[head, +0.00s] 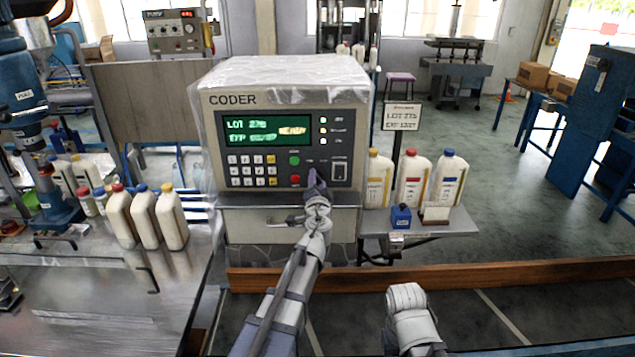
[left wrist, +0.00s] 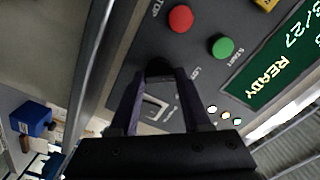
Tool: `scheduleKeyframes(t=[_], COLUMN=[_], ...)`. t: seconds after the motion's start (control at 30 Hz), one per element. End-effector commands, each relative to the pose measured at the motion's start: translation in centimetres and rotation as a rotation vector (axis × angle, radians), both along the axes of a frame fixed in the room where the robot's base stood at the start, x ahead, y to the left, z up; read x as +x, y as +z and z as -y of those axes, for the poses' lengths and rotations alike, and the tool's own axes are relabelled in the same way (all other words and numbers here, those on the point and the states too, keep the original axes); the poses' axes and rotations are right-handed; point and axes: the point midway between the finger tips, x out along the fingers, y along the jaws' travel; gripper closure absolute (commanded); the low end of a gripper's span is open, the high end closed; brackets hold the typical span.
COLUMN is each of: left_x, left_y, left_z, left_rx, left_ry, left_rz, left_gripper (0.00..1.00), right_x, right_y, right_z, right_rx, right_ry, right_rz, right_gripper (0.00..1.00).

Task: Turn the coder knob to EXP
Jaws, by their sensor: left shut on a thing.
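The coder (head: 285,130) is a grey box with a green screen, a keypad and buttons on its front. My left gripper (head: 315,178) is at the panel, just right of the red button (head: 295,180). In the left wrist view my left gripper (left wrist: 160,82) has its two dark fingers on either side of the dark coder knob (left wrist: 158,66), shut on it. A label that seems to read LOT shows beside the knob. The EXP mark and the knob's pointer cannot be made out.
The green button (head: 294,160) and a rocker switch (head: 339,171) are close to my left gripper. The screen (head: 265,131) shows LOT and EXP lines and READY. Bottles stand on the side shelf (head: 450,222) and the left metal table (head: 100,285).

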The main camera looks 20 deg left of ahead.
Motion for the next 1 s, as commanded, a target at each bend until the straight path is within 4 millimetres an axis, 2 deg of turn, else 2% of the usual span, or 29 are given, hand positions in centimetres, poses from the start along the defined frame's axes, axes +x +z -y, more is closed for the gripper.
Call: scheduleKeyframes(t=[0.47,1.0], left_x=[0.01,0.05], left_y=[-0.02,-0.07], left_z=[0.04,0.06], left_rx=[0.066,0.513], left_ry=[-0.001,-0.001], left_rz=[-0.018,-0.147], left_gripper=[1.00,1.00], right_x=[0.00,0.00], right_y=[-0.02,-0.07], right_z=[0.00,0.00], right_rx=[0.000,0.000], right_ry=[0.000,0.000], right_rz=[0.000,0.000], right_gripper=[0.50,0.50])
